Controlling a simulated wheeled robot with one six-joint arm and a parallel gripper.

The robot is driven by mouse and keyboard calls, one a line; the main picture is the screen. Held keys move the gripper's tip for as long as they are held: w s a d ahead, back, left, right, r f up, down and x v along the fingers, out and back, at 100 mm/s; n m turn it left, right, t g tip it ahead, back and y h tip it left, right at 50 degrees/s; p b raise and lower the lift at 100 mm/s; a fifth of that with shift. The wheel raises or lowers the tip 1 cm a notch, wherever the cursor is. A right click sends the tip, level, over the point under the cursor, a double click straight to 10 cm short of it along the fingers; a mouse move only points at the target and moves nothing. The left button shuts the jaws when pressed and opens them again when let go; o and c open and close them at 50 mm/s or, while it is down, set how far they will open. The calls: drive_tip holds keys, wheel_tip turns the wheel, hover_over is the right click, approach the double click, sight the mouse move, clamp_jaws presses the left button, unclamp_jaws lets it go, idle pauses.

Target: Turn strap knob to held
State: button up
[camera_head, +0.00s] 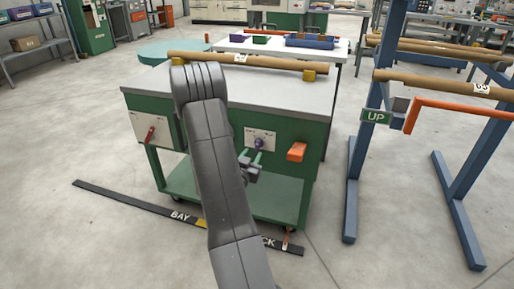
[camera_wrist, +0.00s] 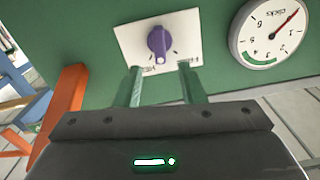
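A purple knob (camera_head: 259,143) sits on a white plate on the cart's green front. In the wrist view the knob (camera_wrist: 160,42) has its ridge close to upright, with small marks and lettering around it that are too small to read. I take it as the strap knob. My gripper (camera_head: 250,158) is in front of the plate, just below the knob. In the wrist view my gripper (camera_wrist: 161,66) is open and empty, its two green fingers apart, with the knob beyond and between their tips. I see no contact with the knob.
A dial marked "clicks" (camera_wrist: 270,30) with a red needle is beside the plate. An orange handle (camera_head: 297,152) sticks out right of the knob. A red-handled switch (camera_head: 150,133) is at the left. A blue stand (camera_head: 371,130) with an "UP" sign is further right.

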sight(257, 146)
drive_tip(key=x, duration=0.6)
drive_tip(key=shift+w, duration=0.15)
drive_tip(key=shift+c, duration=0.3)
drive_tip(key=shift+b, duration=0.3)
clamp_jaws()
